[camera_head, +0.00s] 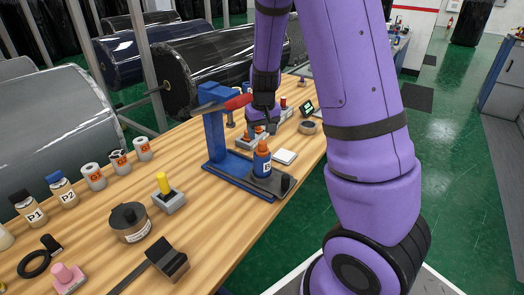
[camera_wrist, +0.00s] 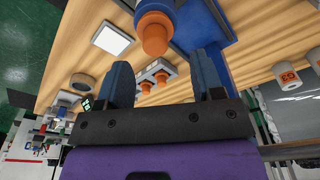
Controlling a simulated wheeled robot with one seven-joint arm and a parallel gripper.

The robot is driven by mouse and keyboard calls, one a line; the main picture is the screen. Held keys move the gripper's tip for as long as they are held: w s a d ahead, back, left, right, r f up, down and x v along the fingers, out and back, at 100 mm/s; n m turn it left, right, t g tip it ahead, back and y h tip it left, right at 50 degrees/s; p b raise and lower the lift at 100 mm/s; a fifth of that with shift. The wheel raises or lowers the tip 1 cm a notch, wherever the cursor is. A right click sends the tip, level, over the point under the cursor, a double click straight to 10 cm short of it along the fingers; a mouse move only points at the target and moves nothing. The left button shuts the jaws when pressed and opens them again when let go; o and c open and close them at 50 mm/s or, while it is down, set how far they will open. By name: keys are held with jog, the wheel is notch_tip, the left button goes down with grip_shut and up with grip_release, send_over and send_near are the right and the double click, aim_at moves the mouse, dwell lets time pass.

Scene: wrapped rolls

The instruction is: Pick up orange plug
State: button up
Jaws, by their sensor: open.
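Two orange plugs stand side by side in a grey holder in the wrist view, one on the left (camera_wrist: 145,87) and one on the right (camera_wrist: 162,77). In the head view the orange plugs (camera_head: 247,136) are small and partly hidden behind the blue press and my gripper. My gripper (camera_wrist: 163,64) is open, its two blue-grey fingers apart with nothing held. In the wrist view the plugs appear between the fingers, farther off. In the head view my gripper (camera_head: 268,122) hangs over the table beside the plugs. The exact gap cannot be told.
A blue press (camera_head: 216,140) with a red handle stands close to my gripper. An orange-capped blue bottle (camera_head: 262,160) is on its base. A white square pad (camera_head: 285,156) and a tape roll (camera_head: 308,127) lie nearby.

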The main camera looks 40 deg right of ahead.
aim_at(262, 142)
jog(key=f, duration=0.4)
jog(key=shift+w+d+f, duration=0.15)
jog(key=shift+w+d, duration=0.15)
jog(key=shift+d, duration=0.1)
jog(key=shift+w+f, duration=0.1)
jog(key=shift+f, duration=0.45)
jog(key=c, duration=1)
